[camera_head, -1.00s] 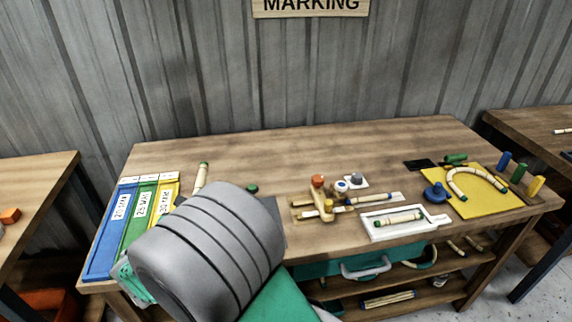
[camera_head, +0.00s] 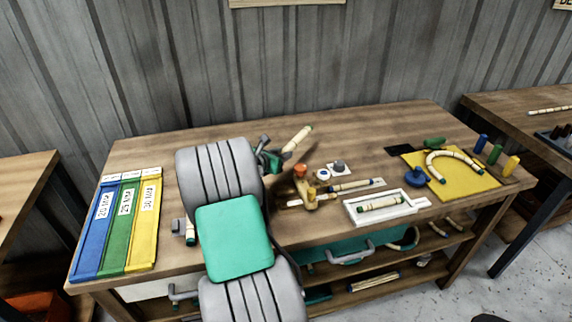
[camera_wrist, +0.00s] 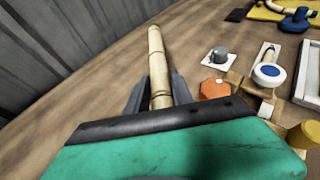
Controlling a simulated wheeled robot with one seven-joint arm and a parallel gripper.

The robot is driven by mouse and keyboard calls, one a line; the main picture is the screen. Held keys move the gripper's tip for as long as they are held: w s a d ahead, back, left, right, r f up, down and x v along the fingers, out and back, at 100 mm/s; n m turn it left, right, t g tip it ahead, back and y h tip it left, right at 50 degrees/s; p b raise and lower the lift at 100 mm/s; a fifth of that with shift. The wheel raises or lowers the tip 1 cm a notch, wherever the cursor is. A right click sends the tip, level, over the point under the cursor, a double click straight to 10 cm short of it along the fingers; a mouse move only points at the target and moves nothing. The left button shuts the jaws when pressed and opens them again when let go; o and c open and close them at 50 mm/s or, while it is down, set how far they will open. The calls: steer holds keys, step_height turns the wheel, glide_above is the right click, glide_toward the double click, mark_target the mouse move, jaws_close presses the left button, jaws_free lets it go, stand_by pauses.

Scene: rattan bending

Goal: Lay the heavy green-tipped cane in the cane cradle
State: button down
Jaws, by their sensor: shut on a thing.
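A pale cane (camera_head: 298,140) with a green tip is held in my gripper (camera_head: 272,160), above the table and slanting up to the right. In the wrist view the cane (camera_wrist: 156,62) stands out forward between the two fingers of my gripper (camera_wrist: 158,92), green tip at the far end; its near end is hidden. A wooden fixture (camera_head: 309,200) with an orange knob (camera_head: 300,171) is just right of my gripper; the knob also shows in the wrist view (camera_wrist: 215,88). I cannot tell for sure which item is the cane cradle.
A white tray (camera_head: 424,203) holding a cane is to the right, beside a yellow mat (camera_head: 470,180) with a curved cane. Another cane (camera_head: 190,232) is partly hidden by my arm. The table's back is clear.

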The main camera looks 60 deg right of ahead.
steer(key=d+f, duration=0.1)
steer(key=w+d+f, duration=0.1)
steer(key=f, duration=0.1)
steer(key=d+f, duration=0.1)
steer(key=f, duration=0.1)
steer(key=shift+w+d, duration=0.15)
steer(key=shift+d, duration=0.1)
step_height(320, 180, down, 3)
steer(key=shift+r+p, duration=0.15)
steer(key=shift+p, duration=0.3)
steer(key=shift+f, duration=0.25)
steer(key=c, duration=1.1)
jaws_free()
steer(key=shift+r, duration=0.1)
